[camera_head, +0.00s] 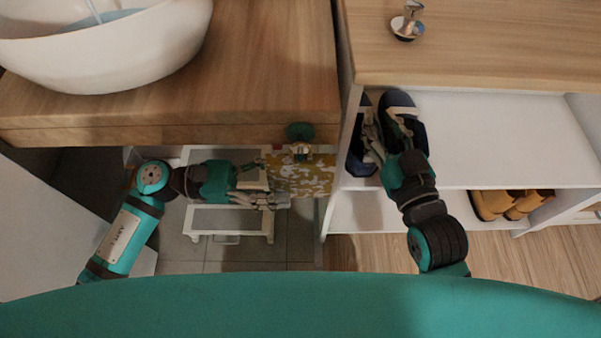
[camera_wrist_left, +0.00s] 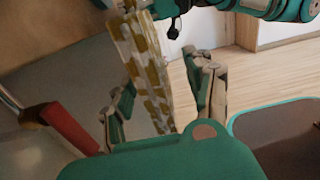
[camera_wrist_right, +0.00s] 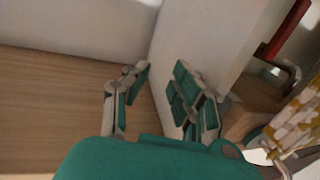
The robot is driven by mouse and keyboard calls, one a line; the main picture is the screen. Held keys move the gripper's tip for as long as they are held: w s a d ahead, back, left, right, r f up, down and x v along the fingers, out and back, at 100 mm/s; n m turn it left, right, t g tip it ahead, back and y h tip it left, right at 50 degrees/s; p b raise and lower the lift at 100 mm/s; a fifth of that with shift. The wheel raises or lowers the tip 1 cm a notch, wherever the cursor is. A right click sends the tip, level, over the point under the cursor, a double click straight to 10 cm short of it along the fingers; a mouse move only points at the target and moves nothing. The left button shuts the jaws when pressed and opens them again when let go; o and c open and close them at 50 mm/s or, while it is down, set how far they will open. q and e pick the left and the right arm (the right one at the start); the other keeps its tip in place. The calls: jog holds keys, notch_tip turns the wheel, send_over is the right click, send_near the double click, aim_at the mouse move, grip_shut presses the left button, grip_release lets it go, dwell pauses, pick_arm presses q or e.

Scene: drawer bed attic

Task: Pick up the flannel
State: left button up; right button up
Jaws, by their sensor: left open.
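The flannel is a yellow and white patterned cloth (camera_head: 312,176) hanging below the counter's front edge in the head view. It also shows in the left wrist view (camera_wrist_left: 150,75) and at the right edge of the right wrist view (camera_wrist_right: 295,125). My left gripper (camera_head: 268,184) is open just left of the flannel, fingers pointing at it. In the left wrist view, the cloth hangs in line with the gap between the left fingers (camera_wrist_left: 165,98); contact is unclear. My right gripper (camera_head: 383,128) is open and empty by the shelf unit; its parted fingers show in the right wrist view (camera_wrist_right: 160,88).
A wooden counter (camera_head: 255,75) with a white basin (camera_head: 110,50) is at upper left. A white shelf unit (camera_head: 500,140) holds dark shoes (camera_head: 400,105) near my right gripper and brown shoes (camera_head: 500,203) lower down. A white stool (camera_head: 230,222) stands under the counter.

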aim_at(307, 180)
pick_arm(q)
jog(key=d, duration=0.4)
jog(key=shift+w+d+r, duration=0.15)
jog(key=shift+w+r, duration=0.05)
jog(key=shift+w, duration=0.2)
jog(key=shift+d, duration=0.5)
grip_shut()
pick_arm(e)
jog(key=shift+a+r+t, duration=0.15)
jog(key=shift+r+t, duration=0.15)
jog(key=shift+r, duration=0.4)
